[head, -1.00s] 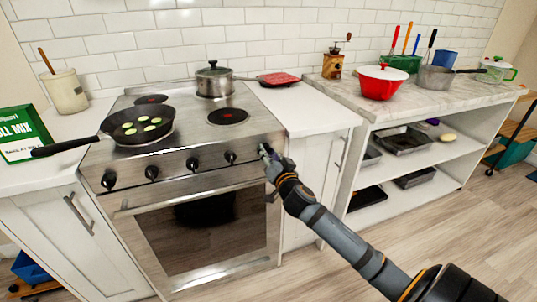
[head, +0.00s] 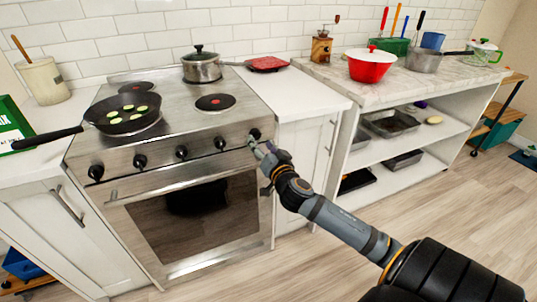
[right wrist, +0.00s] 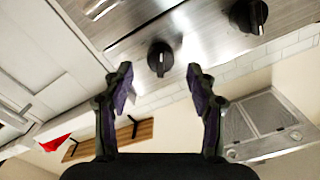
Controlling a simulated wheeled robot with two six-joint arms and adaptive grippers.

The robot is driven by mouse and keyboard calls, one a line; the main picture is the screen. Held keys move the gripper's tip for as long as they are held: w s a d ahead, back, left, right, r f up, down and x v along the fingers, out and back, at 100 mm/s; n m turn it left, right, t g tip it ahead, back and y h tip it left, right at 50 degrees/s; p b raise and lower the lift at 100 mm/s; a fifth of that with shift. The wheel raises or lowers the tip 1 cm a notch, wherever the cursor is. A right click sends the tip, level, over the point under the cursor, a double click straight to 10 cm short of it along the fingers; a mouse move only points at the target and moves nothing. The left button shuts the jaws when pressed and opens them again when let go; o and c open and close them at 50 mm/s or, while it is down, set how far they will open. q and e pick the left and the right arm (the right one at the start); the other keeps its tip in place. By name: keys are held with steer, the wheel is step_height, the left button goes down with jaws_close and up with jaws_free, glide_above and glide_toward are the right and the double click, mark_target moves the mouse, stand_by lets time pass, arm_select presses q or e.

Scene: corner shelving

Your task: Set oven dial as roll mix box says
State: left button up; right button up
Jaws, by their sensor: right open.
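The oven (head: 200,225) has a steel front panel with several black dials in a row. The rightmost dial (head: 254,134) is just above my right gripper (head: 260,150). In the right wrist view my right gripper (right wrist: 159,80) is open and empty. A black dial (right wrist: 160,57) lies ahead, between and just beyond its fingertips, with no contact visible. Another dial (right wrist: 248,15) shows at the upper right. The green and white roll mix box (head: 10,125) is cut off by the left edge of the head view, and its baking text is not readable. My left gripper is not in view.
A black pan (head: 128,119) with green slices and a lidded pot (head: 201,68) stand on the stovetop. The oven door handle (head: 185,185) runs below the dials. A white counter (head: 290,100) and a shelf unit (head: 400,160) stand to the right.

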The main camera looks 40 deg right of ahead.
steer(key=v, duration=0.8)
steer(key=shift+s, duration=0.3)
